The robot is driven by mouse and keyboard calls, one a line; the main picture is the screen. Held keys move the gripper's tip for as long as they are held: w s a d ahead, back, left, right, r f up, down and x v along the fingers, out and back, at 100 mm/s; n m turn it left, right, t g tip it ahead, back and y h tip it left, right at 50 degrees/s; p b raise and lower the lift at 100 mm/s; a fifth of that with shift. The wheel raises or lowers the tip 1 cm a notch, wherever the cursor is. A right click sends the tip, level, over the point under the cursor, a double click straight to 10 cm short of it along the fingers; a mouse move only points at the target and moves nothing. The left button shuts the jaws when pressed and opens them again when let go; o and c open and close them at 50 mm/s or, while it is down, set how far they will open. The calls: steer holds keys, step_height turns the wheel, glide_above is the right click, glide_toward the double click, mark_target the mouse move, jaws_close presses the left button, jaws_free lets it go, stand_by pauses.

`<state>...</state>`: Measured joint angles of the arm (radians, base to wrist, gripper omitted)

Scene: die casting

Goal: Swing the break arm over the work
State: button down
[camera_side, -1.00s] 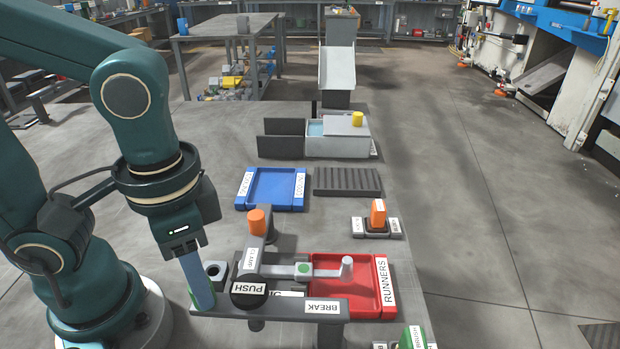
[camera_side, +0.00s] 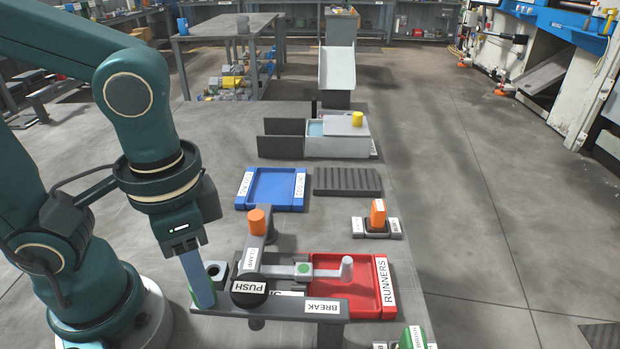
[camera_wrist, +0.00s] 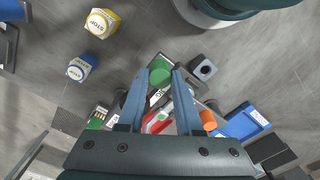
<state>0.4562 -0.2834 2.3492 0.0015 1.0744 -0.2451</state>
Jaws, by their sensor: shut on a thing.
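The grey break arm (camera_side: 268,307) carries a BREAK label and a black PUSH disc (camera_side: 250,287). It lies crosswise at the front of the bench, before the red tray. My gripper (camera_side: 203,297) points down at its left end and is shut on a green knob there. In the wrist view, the green knob (camera_wrist: 160,72) sits between my two blue-grey fingertips (camera_wrist: 155,80). A grey clamp lever with an orange knob (camera_side: 257,221) stands just behind the PUSH disc. I cannot make out the work clearly; the disc and bar hide part of that spot.
The red RUNNERS tray (camera_side: 376,303) is to the right, beneath a grey bar with a white post (camera_side: 346,266). A grey block with a hole (camera_side: 216,270) stands close behind my fingers. A blue tray (camera_side: 271,190) and an orange-handled tool (camera_side: 377,213) are farther back.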

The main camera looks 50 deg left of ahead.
steer(key=shift+w+a+m, duration=0.3)
steer(key=shift+w+a, duration=0.05)
steer(key=shift+w, duration=0.05)
steer(key=w+a+m, duration=0.1)
steer(key=w+m, duration=0.1)
steer(key=w, duration=0.1)
steer(key=w+a+m, duration=0.1)
steer(key=w+m, duration=0.2)
steer(key=w+a+m, duration=0.1)
steer(key=w+m, duration=0.1)
steer(key=w, duration=0.1)
steer(key=shift+w+a+m, duration=0.1)
steer(key=shift+a+m, duration=0.2)
steer(key=shift+a, duration=0.05)
steer(key=w+d+m, duration=0.4)
steer(key=w+m, duration=0.5)
steer(key=w, duration=0.2)
steer(key=shift+w+d+m, duration=0.25)
steer(key=shift+d+m, duration=0.1)
steer(key=shift+m, duration=0.05)
steer(key=shift+w+d, duration=0.1)
steer(key=c, duration=0.6)
jaws_free()
steer(key=shift+r, duration=2.6)
